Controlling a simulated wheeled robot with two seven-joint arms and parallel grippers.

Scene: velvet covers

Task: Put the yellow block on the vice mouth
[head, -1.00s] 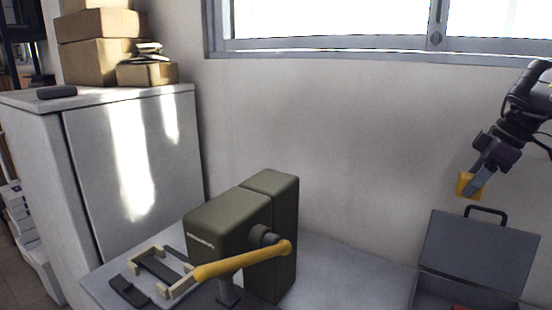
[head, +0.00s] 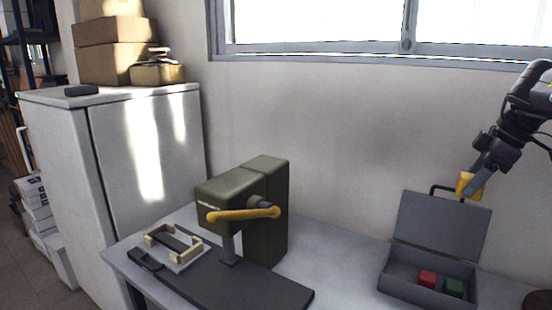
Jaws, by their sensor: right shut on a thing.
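The yellow block (head: 464,182) is held at the tips of my right gripper (head: 471,186), high at the right of the head view. The gripper is shut on it, above the open grey case and in front of its raised lid's handle. A cream, frame-like fixture (head: 187,254), which looks like the vice, lies low on the bench at the left, with an open middle. It is far left of the block and lower. I cannot tell its jaws clearly. My left gripper is not in view.
A dark green machine (head: 268,215) with a yellow lever (head: 243,214) stands between the fixture and my right gripper. The open grey case (head: 443,225) holds a red block (head: 428,278) and a green block (head: 454,287). A white cabinet (head: 150,160) stands at left.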

